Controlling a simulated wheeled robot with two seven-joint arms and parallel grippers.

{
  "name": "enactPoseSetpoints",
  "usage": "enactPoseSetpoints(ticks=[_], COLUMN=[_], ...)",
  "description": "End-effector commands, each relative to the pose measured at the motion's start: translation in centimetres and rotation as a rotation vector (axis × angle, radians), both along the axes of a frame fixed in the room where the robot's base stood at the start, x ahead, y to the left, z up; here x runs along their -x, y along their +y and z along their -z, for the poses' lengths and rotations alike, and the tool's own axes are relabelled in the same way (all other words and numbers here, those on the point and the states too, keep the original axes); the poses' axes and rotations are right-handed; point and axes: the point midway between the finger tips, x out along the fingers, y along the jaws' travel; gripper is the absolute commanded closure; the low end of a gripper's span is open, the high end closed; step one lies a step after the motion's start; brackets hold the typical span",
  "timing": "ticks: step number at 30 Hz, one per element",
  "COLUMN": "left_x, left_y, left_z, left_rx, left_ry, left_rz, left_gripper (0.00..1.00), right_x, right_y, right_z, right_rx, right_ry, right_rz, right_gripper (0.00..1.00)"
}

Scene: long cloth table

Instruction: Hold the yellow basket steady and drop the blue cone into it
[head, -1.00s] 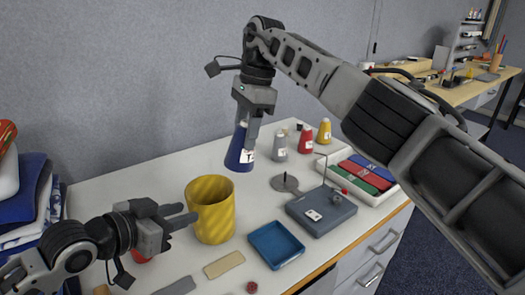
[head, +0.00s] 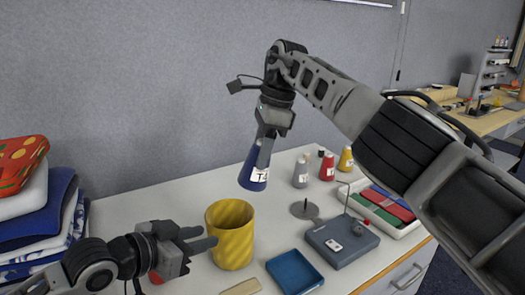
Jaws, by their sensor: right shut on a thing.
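The yellow basket (head: 231,246) stands upright on the table, a ribbed open-topped cylinder. My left gripper (head: 207,238) is at the basket's left side, with its fingers apart and pointing at the wall; I cannot tell whether they touch it. The blue cone (head: 252,174), with a white label, hangs from my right gripper (head: 264,146), which is shut on its upper end. The cone is slightly tilted and is above and to the right of the basket's opening.
A blue tray (head: 295,271) and a grey box with a wire post (head: 342,241) are right of the basket. Folded cloths (head: 42,220) are stacked at the left.

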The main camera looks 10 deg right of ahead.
Motion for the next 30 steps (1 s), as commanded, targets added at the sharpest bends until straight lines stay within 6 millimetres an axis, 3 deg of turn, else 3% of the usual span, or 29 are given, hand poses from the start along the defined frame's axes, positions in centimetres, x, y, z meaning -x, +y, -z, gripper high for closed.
enactPoseSetpoints(ticks=[8, 26, 30], left_x=[0.0, 0.0, 0.0], left_y=[0.0, 0.0, 0.0], left_z=[0.0, 0.0, 0.0], left_rx=[0.0, 0.0, 0.0], left_ry=[0.0, 0.0, 0.0], left_rz=[0.0, 0.0, 0.0], left_gripper=[0.69, 0.69, 0.69], right_x=[-0.4, -0.6, -1.0], right_y=[1.5, 2.2, 3.3], right_z=[-0.9, -1.3, -1.8], right_rx=[-0.025, -0.04, -0.06], right_ry=[-0.004, -0.007, -0.008], right_rz=[0.121, 0.204, 0.277], right_gripper=[0.83, 0.83, 0.83])
